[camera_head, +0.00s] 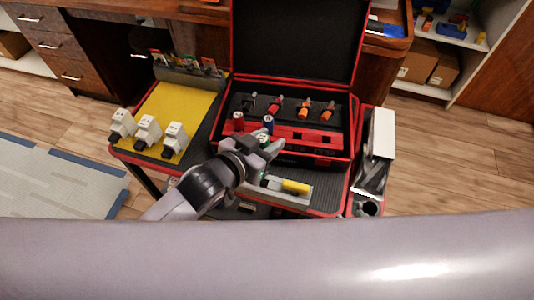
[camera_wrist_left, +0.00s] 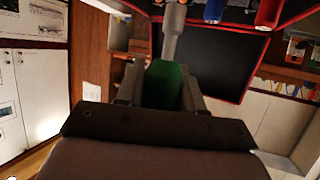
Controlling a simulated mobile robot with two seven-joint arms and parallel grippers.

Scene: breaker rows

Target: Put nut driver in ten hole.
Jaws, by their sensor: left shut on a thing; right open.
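The nut driver with a green handle (camera_head: 262,139) is between the fingers of my left gripper (camera_head: 268,143), which is shut on it. In the left wrist view the green handle (camera_wrist_left: 165,85) sits between the fingers, with a grey shaft (camera_wrist_left: 172,35) beyond it. The gripper is over the front of the red holder strip (camera_head: 310,139) in the open case, near a red-handled driver (camera_head: 238,118) and a blue-handled driver (camera_head: 268,120). The strip's markings are too small to read, and the gripper hides part of it. My right gripper is not in view.
Several orange and red tools lie in the case's back row, including one orange tool (camera_head: 304,108). White breakers (camera_head: 147,130) stand on the yellow mat (camera_head: 190,100) at left. A yellow-handled tool (camera_head: 294,187) lies in front. A white box (camera_head: 381,134) stands at right.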

